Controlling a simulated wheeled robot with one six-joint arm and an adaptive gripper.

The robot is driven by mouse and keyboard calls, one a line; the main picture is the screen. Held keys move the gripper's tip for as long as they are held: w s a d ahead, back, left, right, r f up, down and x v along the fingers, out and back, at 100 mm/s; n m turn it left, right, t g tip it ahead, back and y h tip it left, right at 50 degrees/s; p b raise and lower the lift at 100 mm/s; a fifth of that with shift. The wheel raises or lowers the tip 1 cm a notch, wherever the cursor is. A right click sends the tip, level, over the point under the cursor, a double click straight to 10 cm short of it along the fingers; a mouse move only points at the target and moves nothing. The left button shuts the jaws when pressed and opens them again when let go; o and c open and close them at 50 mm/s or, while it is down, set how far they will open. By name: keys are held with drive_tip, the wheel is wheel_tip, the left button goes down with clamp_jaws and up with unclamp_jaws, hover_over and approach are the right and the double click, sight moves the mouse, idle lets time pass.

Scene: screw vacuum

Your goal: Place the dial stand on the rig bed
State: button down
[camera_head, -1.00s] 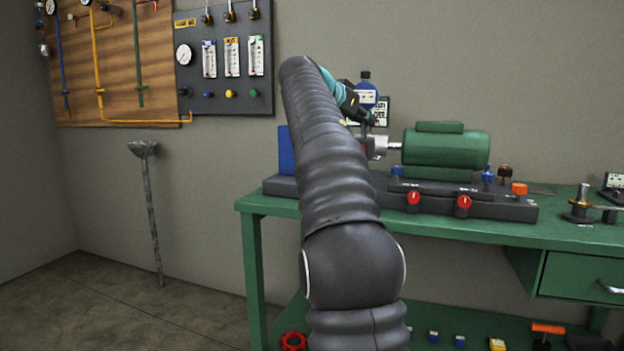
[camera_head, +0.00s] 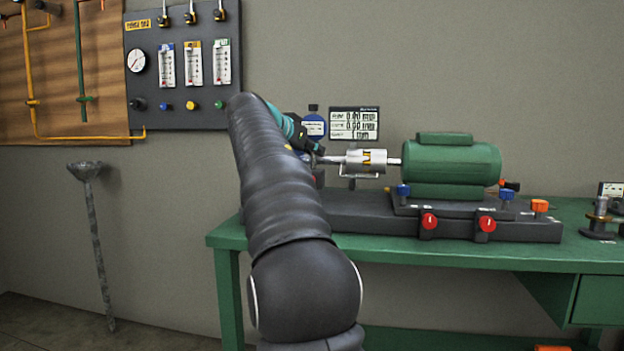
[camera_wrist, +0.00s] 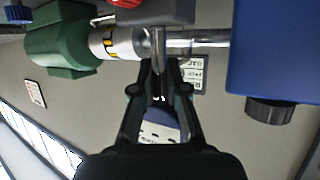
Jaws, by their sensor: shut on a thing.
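The rig bed (camera_head: 335,212) is a long dark base on the green bench, bearing a green motor (camera_head: 452,165) and a silver cylinder (camera_head: 378,163) in line with it. My gripper (camera_head: 318,152) is at the left end of that cylinder, by its shaft. In the wrist view my gripper (camera_wrist: 158,65) is shut on a small grey metal piece (camera_wrist: 157,42), beside the shaft (camera_wrist: 200,38). I cannot tell whether this piece is the dial stand. The fingers hide part of it, and my arm hides the bed's left part.
A post on a dark base (camera_head: 599,222) stands at the bench's right. Red knobs (camera_head: 429,222) line the bed's front. A blue block (camera_wrist: 275,50) is close on the right in the wrist view.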

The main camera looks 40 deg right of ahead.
sight(312, 166)
drive_tip(key=shift+f+b, duration=0.75)
drive_tip(key=shift+f, duration=1.45)
drive_tip(key=shift+f, duration=0.2)
drive_tip(key=c, duration=1.2)
unclamp_jaws()
drive_tip(key=shift+r, duration=0.2)
drive_tip(key=v, duration=1.2)
drive_tip(key=shift+f, duration=0.15)
drive_tip(key=shift+s+a, duration=0.1)
